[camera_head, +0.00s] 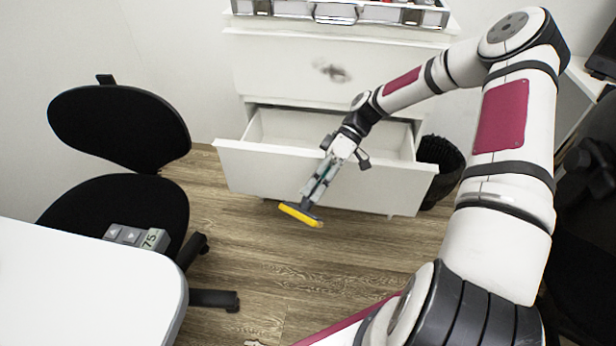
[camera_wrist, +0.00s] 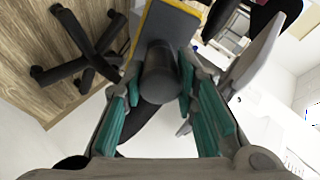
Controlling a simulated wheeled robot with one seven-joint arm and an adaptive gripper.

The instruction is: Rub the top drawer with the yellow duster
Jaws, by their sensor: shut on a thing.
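The yellow duster (camera_head: 300,214) is in my gripper (camera_head: 318,188), hanging low over the floor in front of the pulled-out lower drawer. In the wrist view my gripper (camera_wrist: 158,78) is shut on its dark round handle, and the duster's grey head with a yellow edge (camera_wrist: 165,27) points away. The top drawer (camera_head: 290,65) is shut and carries a dark smudge (camera_head: 333,71) near the middle of its white front. The duster is below and apart from that front.
The open lower drawer (camera_head: 235,165) juts out and looks empty. A silver case (camera_head: 290,9) lies on the cabinet. A black chair (camera_head: 120,125) and white table (camera_head: 80,290) are at left; a black bin (camera_head: 440,160) stands right of the cabinet.

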